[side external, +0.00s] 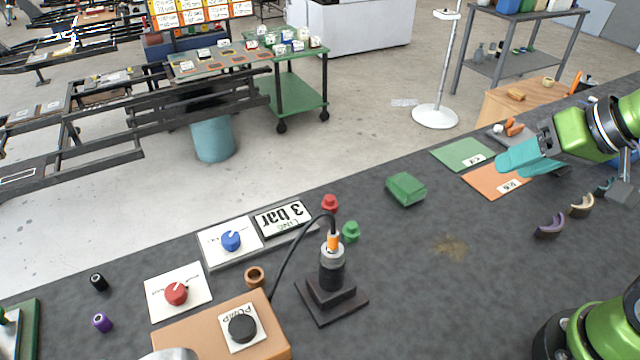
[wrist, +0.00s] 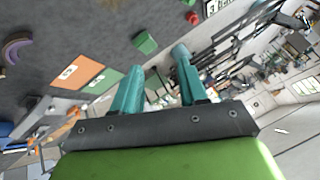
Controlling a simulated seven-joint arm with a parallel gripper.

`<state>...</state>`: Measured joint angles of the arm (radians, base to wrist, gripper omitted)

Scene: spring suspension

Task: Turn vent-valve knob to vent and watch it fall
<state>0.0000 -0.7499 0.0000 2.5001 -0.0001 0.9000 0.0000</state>
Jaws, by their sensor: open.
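A red knob (side external: 176,294) sits on a white plate (side external: 160,309) at the front left of the dark table. A blue knob (side external: 231,240) sits on another white plate beside a "3 bar" display (side external: 284,219). The plates' small print is unreadable, so I cannot tell which knob is the vent valve. A black and silver cylinder with an orange top (side external: 331,265) stands upright on a dark base, with a black hose running from its top. My gripper (side external: 518,157), with teal fingers, is open and empty above the right-hand mats, far from the knobs. Its fingers also show in the wrist view (wrist: 158,65).
A tan pump box (side external: 185,335) with a black knob (side external: 242,328) stands at the front. A green block (side external: 406,189), also in the wrist view (wrist: 145,43), and red (side external: 330,203) and green (side external: 351,232) pieces stand near the cylinder.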

